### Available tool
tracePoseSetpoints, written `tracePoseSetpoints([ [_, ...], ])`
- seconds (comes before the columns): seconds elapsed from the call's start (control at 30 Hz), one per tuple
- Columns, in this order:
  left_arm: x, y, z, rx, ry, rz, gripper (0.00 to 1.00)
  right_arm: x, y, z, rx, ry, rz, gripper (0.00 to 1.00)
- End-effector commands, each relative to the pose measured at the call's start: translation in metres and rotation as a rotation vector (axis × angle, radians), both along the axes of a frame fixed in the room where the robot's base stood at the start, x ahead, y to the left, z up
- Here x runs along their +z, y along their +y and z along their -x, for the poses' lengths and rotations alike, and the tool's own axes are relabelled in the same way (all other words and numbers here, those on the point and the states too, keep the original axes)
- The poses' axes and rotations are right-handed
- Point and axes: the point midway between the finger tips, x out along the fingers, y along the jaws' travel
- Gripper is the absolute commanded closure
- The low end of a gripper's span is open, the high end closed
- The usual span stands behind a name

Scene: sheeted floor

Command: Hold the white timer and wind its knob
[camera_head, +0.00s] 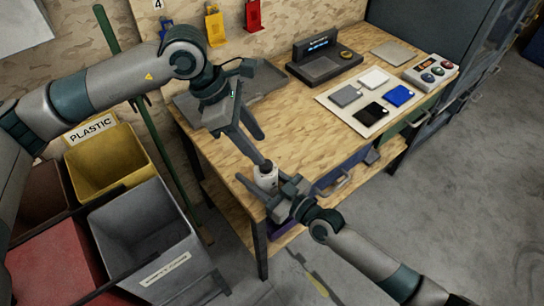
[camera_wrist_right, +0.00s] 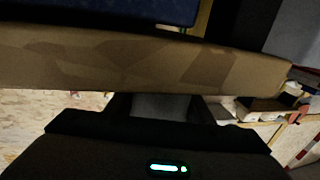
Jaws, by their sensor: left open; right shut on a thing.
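The white timer (camera_head: 265,180) stands near the front left corner of the wooden workbench, with a dark knob (camera_head: 265,166) on top. My right gripper (camera_head: 275,196) is shut on the timer's lower body, reaching in from the front right. My left gripper (camera_head: 258,147) is open above the timer. One fingertip is close to the knob; I cannot tell whether it touches. In the right wrist view the timer cannot be made out clearly; a grey patch lies between dark gripper parts.
The workbench (camera_head: 235,160) holds a grey tray (camera_head: 262,82), a dark device with a lit display (camera_head: 323,62), a board with coloured squares (camera_head: 336,104) and a button box (camera_head: 432,71). Yellow (camera_head: 85,165) and grey bins (camera_head: 135,210) stand at left. The bench middle is clear.

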Motion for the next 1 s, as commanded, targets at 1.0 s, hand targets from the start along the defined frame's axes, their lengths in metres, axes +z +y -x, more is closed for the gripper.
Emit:
tracePoseSetpoints([
  [1.0,-0.045,-0.097,0.062,0.172,0.067,0.819,0.55,0.0,0.0,0.0,0.0,0.0,0.0,0.79],
])
